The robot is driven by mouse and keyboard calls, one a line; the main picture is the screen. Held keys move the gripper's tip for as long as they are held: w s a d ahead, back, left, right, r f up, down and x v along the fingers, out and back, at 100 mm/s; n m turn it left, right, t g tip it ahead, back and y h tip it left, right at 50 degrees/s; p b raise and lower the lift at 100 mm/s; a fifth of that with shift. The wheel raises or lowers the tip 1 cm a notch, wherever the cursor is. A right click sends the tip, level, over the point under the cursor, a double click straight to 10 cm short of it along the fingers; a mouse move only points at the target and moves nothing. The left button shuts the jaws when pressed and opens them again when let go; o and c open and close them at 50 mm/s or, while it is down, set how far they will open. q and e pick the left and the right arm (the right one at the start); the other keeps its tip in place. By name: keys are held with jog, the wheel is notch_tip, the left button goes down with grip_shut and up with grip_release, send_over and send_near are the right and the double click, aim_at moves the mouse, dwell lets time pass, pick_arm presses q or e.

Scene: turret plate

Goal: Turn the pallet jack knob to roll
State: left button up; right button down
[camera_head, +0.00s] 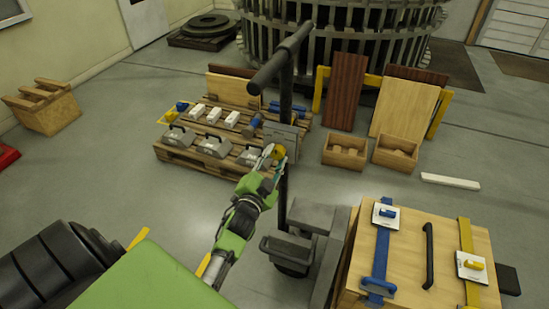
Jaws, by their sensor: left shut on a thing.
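The dark pallet jack stands upright near the middle of the head view, with its T-shaped handle bar (282,60) at the top of a post. A grey plate (284,133) is on the post. A small yellow knob (280,151) shows at the plate's lower edge. My left gripper (275,157), on the green arm coming up from below, is shut on the knob. Its fingers hide part of the knob, and which setting it points to is too small to read. My right gripper is not in view.
A wooden pallet (222,172) with grey weights and white blocks is behind and left of the jack. A wooden crate (440,255) with blue and yellow straps stands at the lower right. Two small wooden boxes (344,152) and leaning boards are behind.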

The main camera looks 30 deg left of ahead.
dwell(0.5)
pick_arm(q)
jog(key=o, duration=1.1)
jog(key=shift+s, duration=0.1)
jog(key=shift+s+d+f, duration=0.1)
jog(key=shift+s, duration=0.2)
jog(key=v, duration=1.1)
